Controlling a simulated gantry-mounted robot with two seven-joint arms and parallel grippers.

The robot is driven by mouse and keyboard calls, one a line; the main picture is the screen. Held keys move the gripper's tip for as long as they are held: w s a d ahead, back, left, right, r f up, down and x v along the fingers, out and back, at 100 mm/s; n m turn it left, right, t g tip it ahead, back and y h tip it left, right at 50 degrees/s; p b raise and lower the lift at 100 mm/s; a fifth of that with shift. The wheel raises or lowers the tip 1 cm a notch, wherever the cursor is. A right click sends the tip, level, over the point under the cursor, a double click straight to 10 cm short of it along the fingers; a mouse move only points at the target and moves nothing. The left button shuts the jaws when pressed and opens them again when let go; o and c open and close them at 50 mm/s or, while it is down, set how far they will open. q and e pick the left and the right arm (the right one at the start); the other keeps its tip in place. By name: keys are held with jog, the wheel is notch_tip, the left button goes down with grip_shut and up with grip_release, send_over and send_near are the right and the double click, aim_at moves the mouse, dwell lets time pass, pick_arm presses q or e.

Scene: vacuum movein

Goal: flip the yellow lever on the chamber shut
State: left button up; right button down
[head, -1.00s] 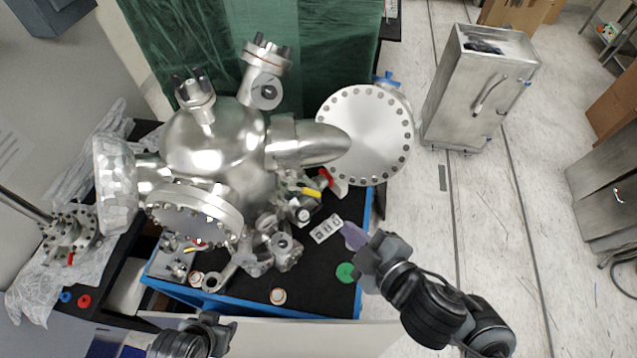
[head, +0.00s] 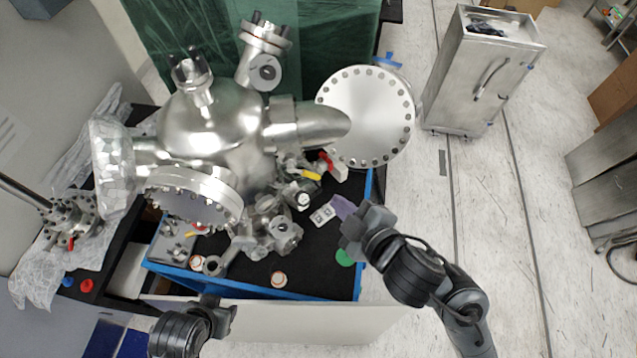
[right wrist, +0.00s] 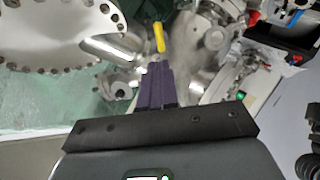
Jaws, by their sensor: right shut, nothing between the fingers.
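The steel vacuum chamber (head: 205,125) stands on a black-topped blue cart. Its small yellow lever (head: 311,176) sits on the valve fittings at the chamber's lower right, and it also shows in the right wrist view (right wrist: 159,36), just beyond the fingertips. My right gripper (head: 342,207) is shut and empty, its purple fingers a little below and right of the lever, apart from it. The closed fingers (right wrist: 158,72) point toward the lever in the right wrist view. My left gripper (head: 218,308) is at the cart's front edge, far from the lever; its jaw opening is unclear.
A red handle (head: 326,162) lies close to the yellow lever. A large bolted round flange (head: 366,115) is above right.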

aim_at(312, 177)
jog(key=b+x, duration=0.1)
jog(key=x, duration=0.7)
jog(key=shift+w+a+f, duration=0.1)
jog(key=shift+w+a, duration=0.05)
jog(key=shift+w, duration=0.05)
jog(key=shift+x, duration=0.8)
pick_arm(q)
jog(key=shift+d+f, duration=0.1)
jog(key=shift+f, duration=0.65)
pick_arm(e)
jog(key=shift+s, duration=0.1)
